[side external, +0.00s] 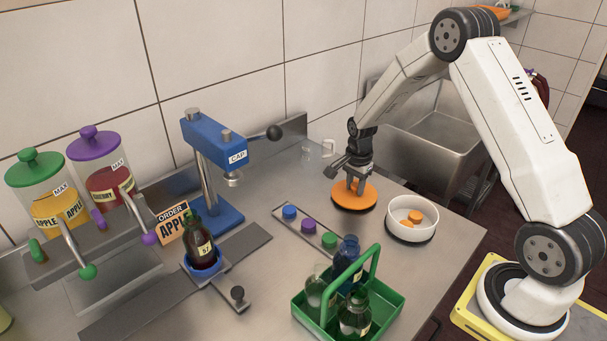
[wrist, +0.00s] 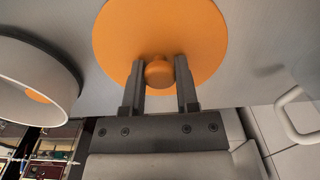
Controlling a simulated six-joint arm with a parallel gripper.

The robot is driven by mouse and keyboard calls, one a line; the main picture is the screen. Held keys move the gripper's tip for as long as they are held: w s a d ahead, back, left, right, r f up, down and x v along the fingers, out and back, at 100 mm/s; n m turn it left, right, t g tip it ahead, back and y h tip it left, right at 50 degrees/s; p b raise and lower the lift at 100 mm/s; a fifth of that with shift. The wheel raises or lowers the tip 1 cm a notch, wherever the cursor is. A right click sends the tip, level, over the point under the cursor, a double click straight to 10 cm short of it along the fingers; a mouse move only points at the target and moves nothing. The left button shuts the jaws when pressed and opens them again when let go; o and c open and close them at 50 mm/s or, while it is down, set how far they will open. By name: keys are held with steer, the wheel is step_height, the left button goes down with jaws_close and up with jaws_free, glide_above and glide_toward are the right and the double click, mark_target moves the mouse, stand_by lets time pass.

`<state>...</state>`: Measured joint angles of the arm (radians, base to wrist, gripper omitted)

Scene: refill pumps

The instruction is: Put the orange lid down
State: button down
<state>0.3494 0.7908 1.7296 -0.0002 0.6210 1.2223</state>
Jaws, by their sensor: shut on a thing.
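The orange lid (side external: 354,197) is a flat round disc with a knob on top. In the side view it is level, at or just above the steel counter, left of the white bowl; I cannot tell whether it touches the counter. My gripper (side external: 355,187) points down over the lid's middle. In the wrist view the lid (wrist: 160,35) lies beyond the fingers, and my gripper (wrist: 159,75) is shut on its round knob.
The white bowl (side external: 411,230) with orange pieces inside stands close to the right of the lid. A tray with coloured caps (side external: 308,227) and a green bottle carrier (side external: 392,300) are in front. A clear glass (side external: 328,147) stands behind. A sink (side external: 440,135) is at the back right.

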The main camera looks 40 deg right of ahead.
mark_target(355, 185)
steer(key=shift+f, duration=0.3)
steer(key=shift+f, duration=0.15)
steer(key=shift+c, duration=1.8)
jaws_free()
step_height(355, 185, up, 12)
steer(key=shift+r, duration=0.2)
